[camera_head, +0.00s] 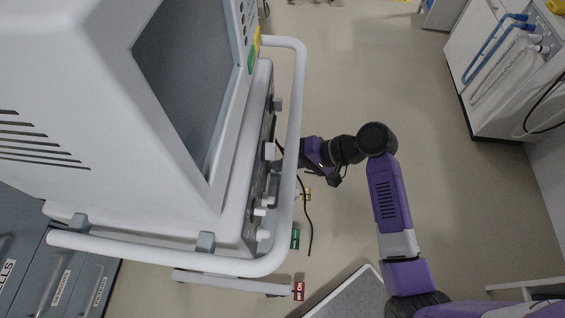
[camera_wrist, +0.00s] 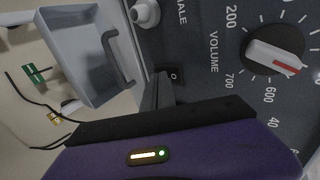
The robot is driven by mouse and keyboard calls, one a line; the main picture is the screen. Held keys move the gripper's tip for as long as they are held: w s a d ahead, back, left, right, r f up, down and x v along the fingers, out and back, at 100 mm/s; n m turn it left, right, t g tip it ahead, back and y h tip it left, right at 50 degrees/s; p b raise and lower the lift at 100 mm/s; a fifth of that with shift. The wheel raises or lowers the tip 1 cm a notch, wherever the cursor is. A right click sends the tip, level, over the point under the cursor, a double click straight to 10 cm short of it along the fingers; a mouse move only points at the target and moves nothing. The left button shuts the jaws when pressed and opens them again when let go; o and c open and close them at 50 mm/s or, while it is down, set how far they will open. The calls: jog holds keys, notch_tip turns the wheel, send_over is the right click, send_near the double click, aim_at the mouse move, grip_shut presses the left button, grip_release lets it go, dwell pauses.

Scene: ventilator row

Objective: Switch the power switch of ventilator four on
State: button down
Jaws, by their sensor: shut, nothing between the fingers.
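A large white ventilator (camera_head: 120,190) with a dark screen fills the left of the head view; no number on it is readable. Its dark control panel (camera_wrist: 205,60) fills the right of the wrist view. A small black rocker switch (camera_wrist: 175,76) with a pale mark sits low on that panel, left of the volume knob (camera_wrist: 274,57). My gripper (camera_wrist: 158,92) is shut and empty, its dark fingertips close beside the switch. I cannot tell whether they touch it. In the head view my gripper (camera_head: 288,157) reaches past the rail, its tips partly hidden.
A white rail (camera_head: 298,95) runs around the ventilator's front. A grey box with a handle (camera_wrist: 90,55) shows left of the panel. Open floor lies right of my arm.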

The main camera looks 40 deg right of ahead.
jog(key=shift+a, duration=0.15)
jog(key=shift+w, duration=0.1)
jog(key=shift+r+p, duration=0.85)
jog(key=shift+p, duration=0.25)
